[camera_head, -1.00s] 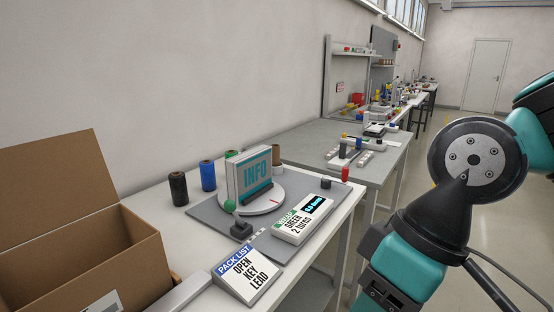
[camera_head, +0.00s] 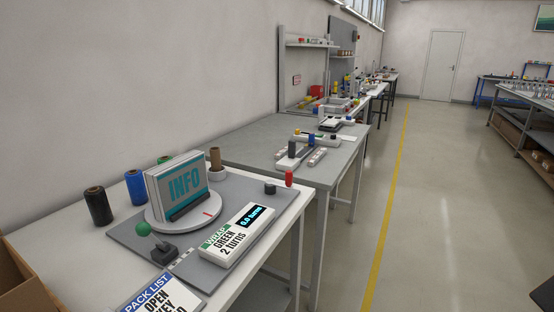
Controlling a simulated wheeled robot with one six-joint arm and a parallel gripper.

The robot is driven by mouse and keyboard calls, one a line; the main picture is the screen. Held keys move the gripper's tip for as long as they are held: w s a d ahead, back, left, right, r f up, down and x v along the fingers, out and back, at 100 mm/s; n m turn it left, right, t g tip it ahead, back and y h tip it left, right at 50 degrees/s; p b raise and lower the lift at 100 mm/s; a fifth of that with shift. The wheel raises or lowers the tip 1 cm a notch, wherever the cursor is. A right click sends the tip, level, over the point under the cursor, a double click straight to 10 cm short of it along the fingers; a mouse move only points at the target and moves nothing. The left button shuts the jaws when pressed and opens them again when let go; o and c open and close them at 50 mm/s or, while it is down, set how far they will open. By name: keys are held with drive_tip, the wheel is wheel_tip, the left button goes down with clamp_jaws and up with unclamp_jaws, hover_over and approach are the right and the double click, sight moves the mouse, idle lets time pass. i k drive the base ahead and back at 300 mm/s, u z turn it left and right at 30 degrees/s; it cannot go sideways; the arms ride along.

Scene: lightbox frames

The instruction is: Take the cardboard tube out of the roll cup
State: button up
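The cardboard tube (camera_head: 215,157) is a small brown cylinder. It stands upright in the roll cup (camera_head: 218,174), a low white cup at the back right of the grey wrapping board. The lower part of the tube is hidden inside the cup. The turntable with the INFO box (camera_head: 180,185) stands just left of and in front of the cup. My gripper is not in view, and nothing is seen touching the tube.
Black (camera_head: 98,205), blue (camera_head: 135,187) and green rolls stand behind the board. A grey bench (camera_head: 250,145) stands beyond. The floor at right is clear.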

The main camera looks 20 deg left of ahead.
sight(215, 154)
drive_tip(key=z, duration=0.1)
drive_tip(key=i, duration=2.85)
drive_tip(key=u, duration=3.75)
drive_tip(key=i, duration=0.5)
